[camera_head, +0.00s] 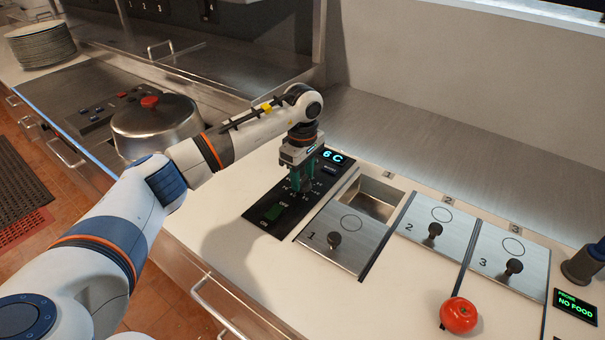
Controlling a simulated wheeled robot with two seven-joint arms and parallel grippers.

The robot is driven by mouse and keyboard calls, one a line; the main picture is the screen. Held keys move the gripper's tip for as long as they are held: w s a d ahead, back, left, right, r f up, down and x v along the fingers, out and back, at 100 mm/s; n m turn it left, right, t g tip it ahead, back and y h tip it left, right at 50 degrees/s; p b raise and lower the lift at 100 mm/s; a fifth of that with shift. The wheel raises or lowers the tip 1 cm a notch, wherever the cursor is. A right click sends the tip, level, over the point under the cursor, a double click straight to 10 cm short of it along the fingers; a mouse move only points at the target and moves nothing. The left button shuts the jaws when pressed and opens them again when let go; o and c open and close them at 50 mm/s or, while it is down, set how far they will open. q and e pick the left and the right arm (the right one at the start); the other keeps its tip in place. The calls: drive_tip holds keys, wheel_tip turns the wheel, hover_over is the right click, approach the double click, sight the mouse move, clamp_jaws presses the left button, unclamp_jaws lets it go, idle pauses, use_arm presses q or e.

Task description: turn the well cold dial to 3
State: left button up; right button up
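The black control panel (262,222) is set in the pale counter left of the wells. My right gripper is not in view.
Lids numbered 1 (345,247), 2 (437,229) and 3 (507,262) have black knobs; lid 1 leaves its well (371,199) partly open. A tomato (459,315) lies in front. A "NO FOOD" display (576,306) is at right.

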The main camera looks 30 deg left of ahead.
use_arm(q)
drive_tip(key=c, duration=0.6)
drive_tip(key=shift+n, duration=0.3)
